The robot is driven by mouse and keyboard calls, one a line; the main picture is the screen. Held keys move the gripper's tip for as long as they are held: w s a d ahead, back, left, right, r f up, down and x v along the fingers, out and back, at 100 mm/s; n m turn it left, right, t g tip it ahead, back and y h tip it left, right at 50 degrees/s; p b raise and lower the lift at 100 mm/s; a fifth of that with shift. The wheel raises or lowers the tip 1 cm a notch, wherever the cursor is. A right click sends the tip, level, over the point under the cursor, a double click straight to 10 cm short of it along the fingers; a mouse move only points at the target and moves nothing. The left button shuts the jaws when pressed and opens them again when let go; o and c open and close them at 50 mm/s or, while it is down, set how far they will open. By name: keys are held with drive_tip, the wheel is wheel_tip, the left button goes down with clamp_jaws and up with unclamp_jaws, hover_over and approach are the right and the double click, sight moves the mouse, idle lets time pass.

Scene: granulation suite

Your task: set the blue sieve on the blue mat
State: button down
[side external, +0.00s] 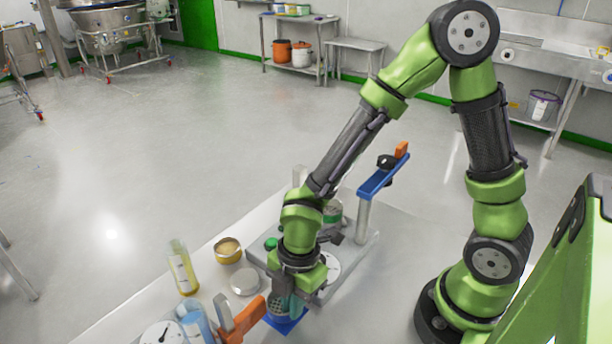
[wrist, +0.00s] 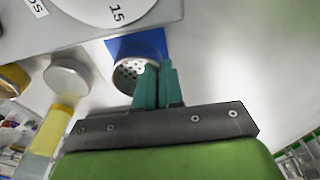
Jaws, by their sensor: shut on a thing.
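My gripper (side external: 300,284) points down at the near end of the bench. Its two teal fingers (wrist: 158,78) are close together in the wrist view, shut on the rim of the sieve. The sieve (wrist: 129,74) is a round cup with a perforated metal bottom; its side looks blue-grey in the side view (side external: 279,304). The blue mat (wrist: 136,43) lies flat beneath and beside the sieve, and part of it shows below my gripper in the side view (side external: 289,325). The sieve overlaps the mat; I cannot tell whether it touches it.
A grey device with a round dial (side external: 334,268) stands close behind the mat. The bench right of the mat is clear.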

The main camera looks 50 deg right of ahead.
drive_tip(key=shift+f, duration=0.1)
drive_tip(key=c, duration=1.7)
unclamp_jaws()
drive_tip(key=shift+f, duration=0.1)
drive_tip(key=o, duration=0.4)
drive_tip(key=shift+o, duration=0.2)
wheel_tip(320, 180, up, 11)
drive_tip(key=d, duration=0.2)
drive_tip(key=s+d+r+m+t, duration=0.2)
drive_tip(key=d+r+m+t, duration=0.5)
drive_tip(key=m, duration=1.5)
drive_tip(key=shift+s+d+r, duration=0.25)
drive_tip(key=shift+d+r, duration=2.1)
drive_tip(key=shift+d, duration=0.1)
